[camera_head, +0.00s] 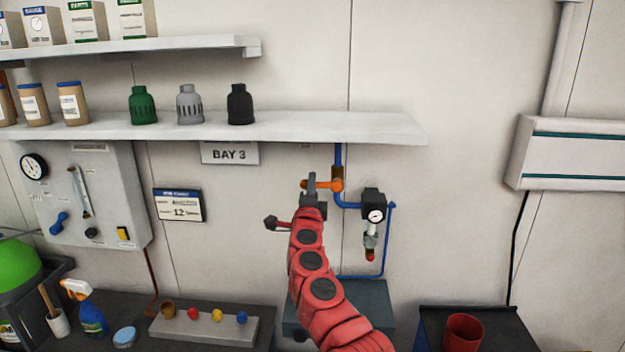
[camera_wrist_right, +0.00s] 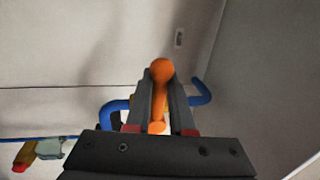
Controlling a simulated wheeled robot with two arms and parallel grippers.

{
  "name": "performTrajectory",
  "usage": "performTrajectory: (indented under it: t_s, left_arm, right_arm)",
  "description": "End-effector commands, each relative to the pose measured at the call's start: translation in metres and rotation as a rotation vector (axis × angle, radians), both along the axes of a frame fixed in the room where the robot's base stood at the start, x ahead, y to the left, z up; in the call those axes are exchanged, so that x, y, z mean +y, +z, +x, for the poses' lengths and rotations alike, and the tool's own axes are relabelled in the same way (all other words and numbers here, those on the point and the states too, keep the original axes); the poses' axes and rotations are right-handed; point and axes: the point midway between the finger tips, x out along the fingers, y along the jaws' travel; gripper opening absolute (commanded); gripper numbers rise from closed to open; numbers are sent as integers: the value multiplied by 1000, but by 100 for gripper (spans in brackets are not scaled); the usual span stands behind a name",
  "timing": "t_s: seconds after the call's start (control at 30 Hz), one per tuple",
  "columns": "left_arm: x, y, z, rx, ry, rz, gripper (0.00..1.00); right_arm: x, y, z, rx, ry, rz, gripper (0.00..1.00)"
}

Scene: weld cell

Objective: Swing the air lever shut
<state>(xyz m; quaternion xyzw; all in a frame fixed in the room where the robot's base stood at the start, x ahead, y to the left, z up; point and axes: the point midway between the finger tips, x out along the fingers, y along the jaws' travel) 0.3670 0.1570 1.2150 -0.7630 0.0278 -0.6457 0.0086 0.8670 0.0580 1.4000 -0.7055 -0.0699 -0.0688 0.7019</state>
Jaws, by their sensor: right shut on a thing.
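The air lever (camera_head: 326,185) is an orange handle on a brass valve (camera_head: 337,178) in a blue pipe on the wall below the shelf. It points left, about level, across the pipe. My right gripper (camera_head: 311,183) is at its left end, shut on it. In the right wrist view the orange lever (camera_wrist_right: 160,72) shows between the two dark fingers of my right gripper (camera_wrist_right: 160,100). The fingers hide part of the lever. My left gripper is not in view.
A regulator with a gauge (camera_head: 374,214) hangs right of the valve. The white shelf (camera_head: 380,127) juts out above, with the BAY 3 sign (camera_head: 230,153) under it. A red cup (camera_head: 463,333) stands at the lower right. Bare wall lies right of the regulator.

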Motion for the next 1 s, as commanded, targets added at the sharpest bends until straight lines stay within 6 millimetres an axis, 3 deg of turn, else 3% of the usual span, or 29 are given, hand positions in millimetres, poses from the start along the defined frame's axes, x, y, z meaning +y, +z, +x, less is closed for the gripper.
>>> performTrajectory:
  t_s: [0.43,0.47,0.63,1.0]
  left_arm:
    - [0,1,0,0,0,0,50]
    - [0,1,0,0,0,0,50]
    - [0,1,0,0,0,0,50]
    - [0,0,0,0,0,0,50]
  right_arm:
    - [0,-2,0,1,-1,-11,0]
    - [0,-2,0,2,-1,-11,22]
    - [0,-2,0,1,-1,-10,51]
    - [0,-3,-3,1,1,-10,51]
